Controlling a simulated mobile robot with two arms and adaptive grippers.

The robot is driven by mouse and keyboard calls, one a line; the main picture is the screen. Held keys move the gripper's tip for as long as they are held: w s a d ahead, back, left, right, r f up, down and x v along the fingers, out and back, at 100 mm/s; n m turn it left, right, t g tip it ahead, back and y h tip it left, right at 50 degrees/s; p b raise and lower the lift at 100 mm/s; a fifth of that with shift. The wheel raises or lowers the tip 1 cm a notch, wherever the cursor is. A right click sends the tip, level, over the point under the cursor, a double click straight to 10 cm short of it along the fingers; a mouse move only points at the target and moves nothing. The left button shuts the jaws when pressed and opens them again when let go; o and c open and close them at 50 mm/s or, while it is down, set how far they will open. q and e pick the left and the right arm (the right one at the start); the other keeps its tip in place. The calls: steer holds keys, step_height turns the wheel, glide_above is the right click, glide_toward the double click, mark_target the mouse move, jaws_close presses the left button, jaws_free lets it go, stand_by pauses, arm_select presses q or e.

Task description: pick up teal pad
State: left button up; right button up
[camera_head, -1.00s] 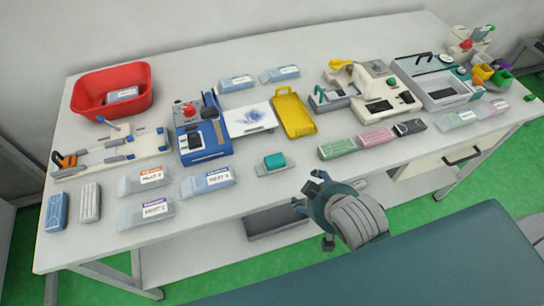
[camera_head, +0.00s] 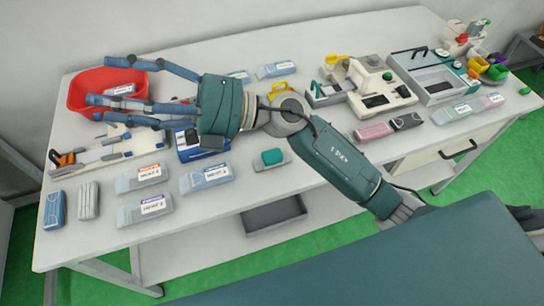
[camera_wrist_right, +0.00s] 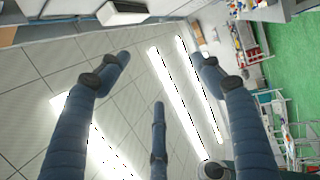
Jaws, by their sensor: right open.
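The teal pad (camera_head: 272,157) sits on a small grey holder (camera_head: 273,168) near the front edge of the table, in the head view. My right gripper (camera_head: 99,86) is open and empty. Its fingers spread over the red bin at the table's left, and its palm is above and left of the pad, apart from it. In the right wrist view, the open fingers (camera_wrist_right: 160,75) show against the ceiling lights, and the pad is not visible there. My left gripper is not in view.
A red bin (camera_head: 75,98) is partly behind the fingers. Several labelled packs, such as one grey pack (camera_head: 206,178), lie left of the pad. My right arm hides much of the blue machine (camera_head: 192,153) and yellow tray (camera_head: 283,87). White and grey machines (camera_head: 378,98) stand right.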

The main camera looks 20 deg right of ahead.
step_height(320, 180, down, 6)
steer(key=s+a+n+g+h, duration=0.2)
steer(key=n+g+h, duration=0.1)
steer(key=n+g, duration=0.1)
steer(key=h+p, duration=0.1)
steer(key=h, duration=1.7)
glide_above(272, 154)
steer(key=shift+m, duration=0.4)
step_height(272, 154, down, 21)
steer(key=shift+w+a, duration=0.1)
steer(key=shift+f, duration=0.35)
steer(key=f+p, duration=0.1)
steer(key=f, duration=0.1)
steer(key=f+p, duration=0.2)
steer(key=shift+s+f, duration=0.2)
steer(key=shift+f, duration=0.55)
steer(key=c, duration=1.4)
